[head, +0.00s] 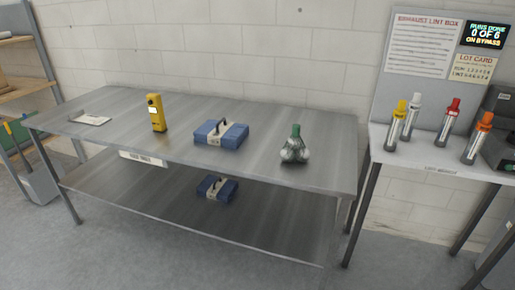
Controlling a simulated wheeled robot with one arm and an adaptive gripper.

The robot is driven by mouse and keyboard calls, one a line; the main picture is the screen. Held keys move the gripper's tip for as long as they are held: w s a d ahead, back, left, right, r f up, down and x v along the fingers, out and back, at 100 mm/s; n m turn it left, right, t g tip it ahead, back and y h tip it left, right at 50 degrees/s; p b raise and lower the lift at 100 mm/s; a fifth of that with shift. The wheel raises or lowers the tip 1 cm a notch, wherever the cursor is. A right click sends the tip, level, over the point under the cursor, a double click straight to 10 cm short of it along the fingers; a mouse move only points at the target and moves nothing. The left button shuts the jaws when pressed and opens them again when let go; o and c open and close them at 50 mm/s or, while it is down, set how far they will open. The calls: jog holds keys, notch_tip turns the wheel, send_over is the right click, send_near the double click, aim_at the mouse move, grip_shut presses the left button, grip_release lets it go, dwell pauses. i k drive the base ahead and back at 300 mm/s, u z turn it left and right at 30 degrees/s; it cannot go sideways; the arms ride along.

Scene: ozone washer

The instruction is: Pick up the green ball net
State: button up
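The green ball net (295,147) stands on the steel table (262,172), right of its middle. It has a green gathered top and a rounded net body with pale balls showing inside. It is upright on the table top, and nothing touches it. My gripper is not in view.
Left of the net are a blue case (221,134), a yellow handheld device (156,113) and a flat tray-like item (90,118). Another blue case (217,189) sits on the lower shelf. A right-hand bench (425,155) holds several capped bottles. Floor in front is clear.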

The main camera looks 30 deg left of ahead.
aim_at(294, 146)
jog(key=u, duration=1.15)
jog(key=k, duration=0.5)
jog(key=u, duration=0.7)
jog(key=i, duration=1.65)
jog(key=z, duration=0.6)
jog(key=i, duration=0.7)
